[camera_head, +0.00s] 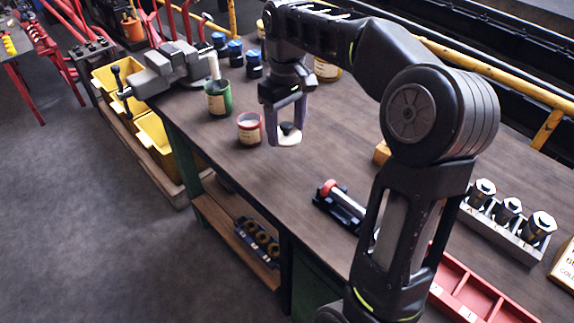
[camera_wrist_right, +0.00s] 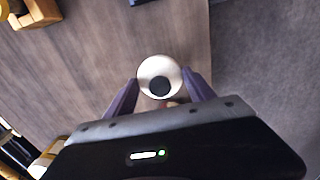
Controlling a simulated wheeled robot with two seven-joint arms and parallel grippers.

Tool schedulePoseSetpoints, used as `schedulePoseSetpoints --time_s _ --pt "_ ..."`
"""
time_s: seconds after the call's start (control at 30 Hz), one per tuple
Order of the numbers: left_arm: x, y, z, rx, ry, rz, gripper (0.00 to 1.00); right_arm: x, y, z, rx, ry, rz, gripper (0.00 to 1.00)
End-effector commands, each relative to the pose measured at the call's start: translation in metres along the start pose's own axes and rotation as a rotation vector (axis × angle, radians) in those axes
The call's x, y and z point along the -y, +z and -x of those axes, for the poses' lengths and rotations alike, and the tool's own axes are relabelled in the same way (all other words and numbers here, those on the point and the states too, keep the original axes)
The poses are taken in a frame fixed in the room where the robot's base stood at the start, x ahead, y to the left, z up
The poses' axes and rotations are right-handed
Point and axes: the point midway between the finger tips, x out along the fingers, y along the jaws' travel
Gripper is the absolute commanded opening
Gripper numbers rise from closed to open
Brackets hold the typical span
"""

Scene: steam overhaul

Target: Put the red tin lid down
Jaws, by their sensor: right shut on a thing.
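My right gripper (camera_head: 285,127) is shut on the lid (camera_head: 290,139), a pale round disc with a black knob. It holds the lid upright-knobbed at or just above the wooden bench; I cannot tell if it touches. In the right wrist view the lid (camera_wrist_right: 158,64) sits between the purple fingertips (camera_wrist_right: 161,84). The red tin (camera_head: 249,130), with a red rim and a cream label, stands open just left of the gripper in the head view. My left gripper is not in view.
A green tin (camera_head: 218,99) with a brush stands behind the red tin, near a grey vise (camera_head: 172,68). Several blue-capped jars (camera_head: 235,52) stand at the back. A red-and-black tool (camera_head: 340,203) lies nearer. The bench between it and the lid is clear.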

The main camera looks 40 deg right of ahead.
Motion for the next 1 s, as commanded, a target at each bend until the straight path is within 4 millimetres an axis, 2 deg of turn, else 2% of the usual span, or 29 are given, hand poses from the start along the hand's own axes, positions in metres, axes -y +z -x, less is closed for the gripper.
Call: schedulePoseSetpoints --time_s 0.13,0.3,0.4,0.73,1.0 --pt "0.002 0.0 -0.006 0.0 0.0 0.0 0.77 0.0 0.001 -0.024 0.005 -0.002 0.0 0.22" --pt "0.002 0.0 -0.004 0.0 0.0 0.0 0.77 0.0 0.001 -0.051 0.003 -0.002 0.0 0.22" --pt "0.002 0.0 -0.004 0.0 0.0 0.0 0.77 0.0 0.0 -0.059 0.001 0.0 0.0 0.22" --pt "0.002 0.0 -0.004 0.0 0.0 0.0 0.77 0.0 0.0 -0.063 0.002 0.0 0.0 0.22" --pt "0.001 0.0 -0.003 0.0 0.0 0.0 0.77 0.0 0.001 -0.095 0.002 0.0 0.001 0.22"
